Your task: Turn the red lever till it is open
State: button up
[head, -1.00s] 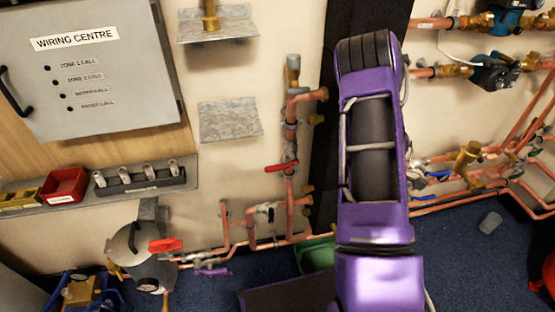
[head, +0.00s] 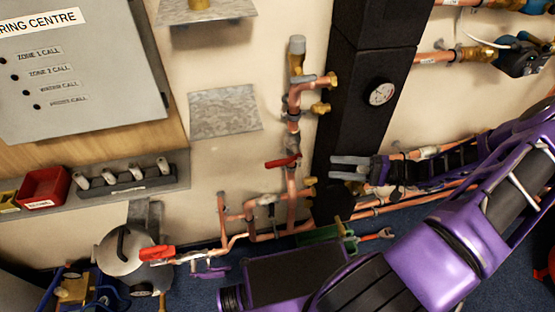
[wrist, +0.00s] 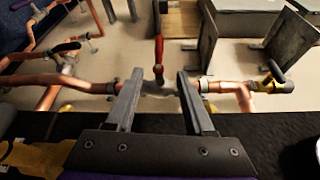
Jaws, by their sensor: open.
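A red lever (head: 283,161) sits on a valve of the upright copper pipe (head: 292,185), lying roughly across the pipe. In the wrist view the red lever (wrist: 159,58) stands across the pipe, in line with the space between my fingers. My gripper (head: 334,168) is open and empty, right of that lever in the head view, with its fingers pointing left. A gap shows between the fingertips and the lever. In the wrist view my gripper (wrist: 160,76) has one finger either side of the valve body.
A black column (head: 365,70) with a round gauge (head: 380,93) stands behind my gripper. Brass fittings (head: 320,108) stick out right of the upright pipe. A metal plate (head: 225,111) is on the wall to its left. A green tray (head: 318,235) lies below.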

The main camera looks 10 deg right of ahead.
aim_at(287, 164)
jog(key=x, duration=1.7)
jog(key=shift+f+b, duration=0.2)
jog(key=shift+b, duration=0.2)
grip_shut()
dwell(0.4)
